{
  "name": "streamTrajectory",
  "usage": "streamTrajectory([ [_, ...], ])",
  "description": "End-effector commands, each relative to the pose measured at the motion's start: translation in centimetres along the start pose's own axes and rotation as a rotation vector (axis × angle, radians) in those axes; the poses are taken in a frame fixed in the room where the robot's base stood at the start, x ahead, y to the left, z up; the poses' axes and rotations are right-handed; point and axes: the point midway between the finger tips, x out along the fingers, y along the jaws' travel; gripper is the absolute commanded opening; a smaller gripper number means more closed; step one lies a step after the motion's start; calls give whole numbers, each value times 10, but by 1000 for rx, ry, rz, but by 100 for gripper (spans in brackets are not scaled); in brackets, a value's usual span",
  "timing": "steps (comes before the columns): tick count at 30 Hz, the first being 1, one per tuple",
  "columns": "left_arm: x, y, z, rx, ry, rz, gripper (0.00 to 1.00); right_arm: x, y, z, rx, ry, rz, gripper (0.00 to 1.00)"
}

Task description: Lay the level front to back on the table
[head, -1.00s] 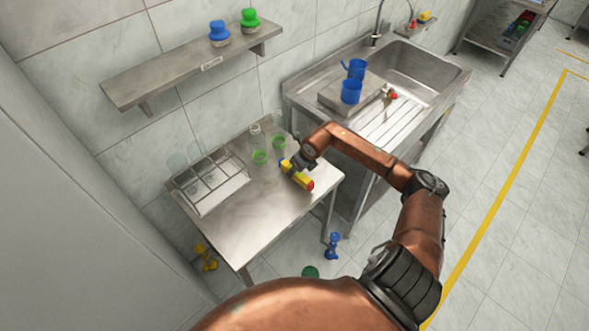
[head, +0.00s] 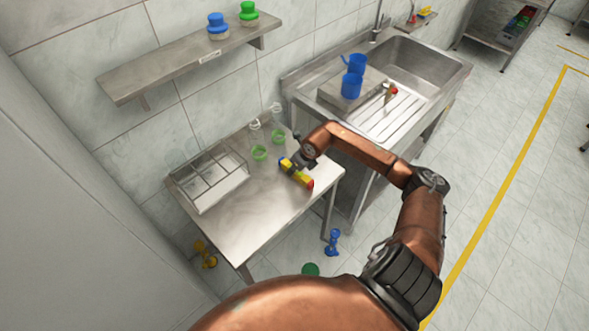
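The level (head: 304,180) is a short yellow bar with a red end and a blue end. In the head view it is at the right part of the steel table (head: 235,215), roughly parallel to the table's right edge, blue end towards the wall. My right gripper (head: 297,168) is at the middle of the level and partly covers it. The fingers are too small to show whether they are closed on it, and I cannot tell whether the level touches the table. My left gripper is out of view.
A divided rack (head: 212,181) stands at the table's left back. Two clear cylinders with green rings (head: 260,153) stand behind the level. A sink unit (head: 440,72) is to the right, and a wall shelf (head: 180,68) hangs above. The table's front middle is clear.

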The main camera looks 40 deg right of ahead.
Motion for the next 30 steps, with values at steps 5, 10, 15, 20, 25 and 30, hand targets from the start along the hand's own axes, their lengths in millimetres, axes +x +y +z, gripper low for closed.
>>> streamTrajectory([
  [5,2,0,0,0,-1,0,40,2,0,-1,0,-1,0,0],
  [10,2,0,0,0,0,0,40,2,0,-1,0,0,0,22],
  [15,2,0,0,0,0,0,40,2,0,-1,0,0,0,34],
  [20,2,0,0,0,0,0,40,2,0,-1,0,0,0,42],
  [25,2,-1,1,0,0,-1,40,2,0,-2,0,1,0,42],
  [30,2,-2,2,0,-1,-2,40,-7,-1,-1,0,0,-2,42],
])
